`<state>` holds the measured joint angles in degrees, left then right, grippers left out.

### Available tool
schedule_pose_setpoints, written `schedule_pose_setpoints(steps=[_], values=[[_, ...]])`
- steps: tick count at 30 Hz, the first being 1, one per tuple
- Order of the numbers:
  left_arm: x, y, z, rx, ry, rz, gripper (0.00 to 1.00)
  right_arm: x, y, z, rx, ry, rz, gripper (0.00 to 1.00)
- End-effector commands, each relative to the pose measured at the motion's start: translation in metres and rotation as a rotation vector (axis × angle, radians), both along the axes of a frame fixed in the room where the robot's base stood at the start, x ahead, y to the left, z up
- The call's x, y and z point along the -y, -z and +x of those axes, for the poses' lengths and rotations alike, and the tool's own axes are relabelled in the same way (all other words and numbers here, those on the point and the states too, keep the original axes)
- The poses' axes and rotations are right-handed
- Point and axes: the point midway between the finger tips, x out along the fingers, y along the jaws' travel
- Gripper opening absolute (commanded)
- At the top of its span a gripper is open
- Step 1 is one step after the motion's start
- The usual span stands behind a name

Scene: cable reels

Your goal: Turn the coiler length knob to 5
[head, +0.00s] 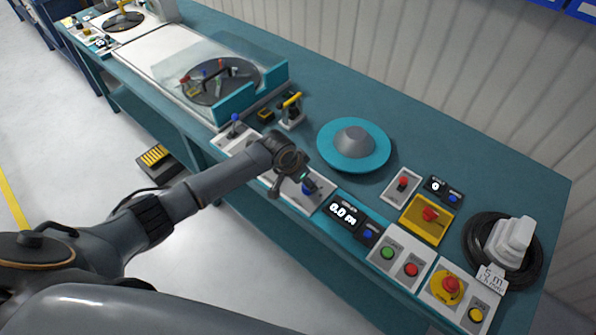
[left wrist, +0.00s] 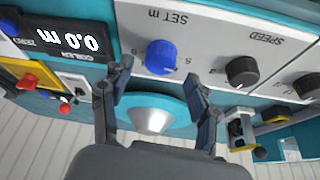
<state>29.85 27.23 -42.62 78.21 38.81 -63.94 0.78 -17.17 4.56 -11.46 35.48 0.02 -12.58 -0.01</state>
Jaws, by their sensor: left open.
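The blue knob (left wrist: 161,57) sits on a white panel marked "SET m", which appears upside down in the left wrist view. Small scale marks show around it, but I cannot tell which one it points to. The blue knob also shows in the head view (head: 307,189), partly hidden by my gripper. My left gripper (left wrist: 160,76) is open and empty, its two fingers apart with the knob between and beyond their tips. In the head view my left gripper (head: 304,177) is over the knob panel. The coiler display (head: 343,213) reads 0.0 m. My right gripper is not in view.
A teal disc with a grey cone (head: 353,147) stands behind the panel. Green (head: 388,253) and red buttons, a yellow switch box (head: 415,226) and a black cable coil (head: 475,240) lie to the right.

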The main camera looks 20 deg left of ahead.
Motion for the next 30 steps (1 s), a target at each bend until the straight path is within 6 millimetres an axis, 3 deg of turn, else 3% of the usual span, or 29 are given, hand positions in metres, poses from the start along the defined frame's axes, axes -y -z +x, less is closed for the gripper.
schedule_pose_setpoints(steps=[6,12,30], values=[[-0.010,-0.045,-0.015,0.005,0.002,0.001,0.61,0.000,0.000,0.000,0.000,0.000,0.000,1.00],[-0.015,-0.071,-0.025,0.002,0.001,0.001,0.61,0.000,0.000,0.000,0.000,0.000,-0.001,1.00],[-0.016,-0.079,-0.028,0.001,0.000,0.000,0.61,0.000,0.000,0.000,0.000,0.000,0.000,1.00]])
